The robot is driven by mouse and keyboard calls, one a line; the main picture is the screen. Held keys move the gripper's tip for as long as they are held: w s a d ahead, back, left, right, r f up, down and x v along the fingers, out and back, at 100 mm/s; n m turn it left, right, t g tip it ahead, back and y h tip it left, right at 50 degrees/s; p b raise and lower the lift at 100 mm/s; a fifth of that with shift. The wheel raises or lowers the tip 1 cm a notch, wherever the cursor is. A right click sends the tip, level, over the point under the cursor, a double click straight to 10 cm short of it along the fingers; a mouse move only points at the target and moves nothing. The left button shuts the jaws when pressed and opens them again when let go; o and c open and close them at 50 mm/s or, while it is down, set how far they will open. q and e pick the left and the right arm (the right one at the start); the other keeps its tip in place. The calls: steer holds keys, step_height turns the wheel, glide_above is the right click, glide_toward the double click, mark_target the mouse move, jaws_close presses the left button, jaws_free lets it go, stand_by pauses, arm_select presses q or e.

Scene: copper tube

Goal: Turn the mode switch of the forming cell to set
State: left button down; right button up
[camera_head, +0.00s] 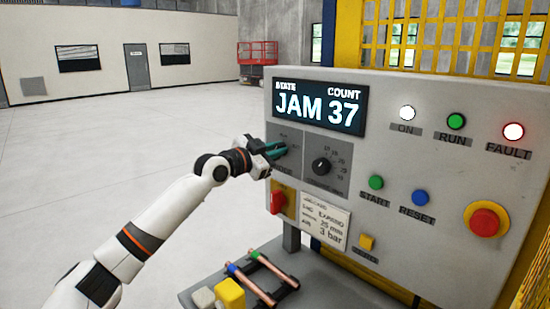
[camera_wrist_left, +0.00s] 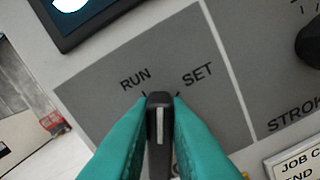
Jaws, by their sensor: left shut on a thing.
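The mode switch (camera_wrist_left: 159,125) is a dark lever knob with a white line on its face. In the left wrist view it stands between the RUN label (camera_wrist_left: 135,80) and the SET label (camera_wrist_left: 198,74), its white line pointing up between the two words. My left gripper (camera_head: 275,151) is at the grey switch plate below the display. Its teal fingers are shut on the knob, one on each side, and hide the switch in the head view. The display (camera_head: 318,105) reads JAM 37. My right gripper is not in view.
Right of the switch is a black stroke dial (camera_head: 321,165). Below are a red switch (camera_head: 277,202) and a job card (camera_head: 323,217). The panel also carries START (camera_head: 376,182), RESET (camera_head: 418,198) and a red stop button (camera_head: 486,221). Copper tubes (camera_head: 250,283) lie on the shelf below.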

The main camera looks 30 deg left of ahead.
arm_select(q)
steer(key=m, duration=0.2)
steer(key=shift+d+f+m+b, duration=0.15)
steer(key=shift+m+b, duration=0.15)
steer(key=shift+m, duration=0.1)
steer(key=shift+d+f+m, duration=0.1)
steer(key=shift+f+m, duration=0.05)
steer(key=shift+m, duration=1.45)
steer(key=c, duration=1.4)
jaws_free()
steer(key=shift+s, duration=0.1)
steer(key=shift+s, duration=0.1)
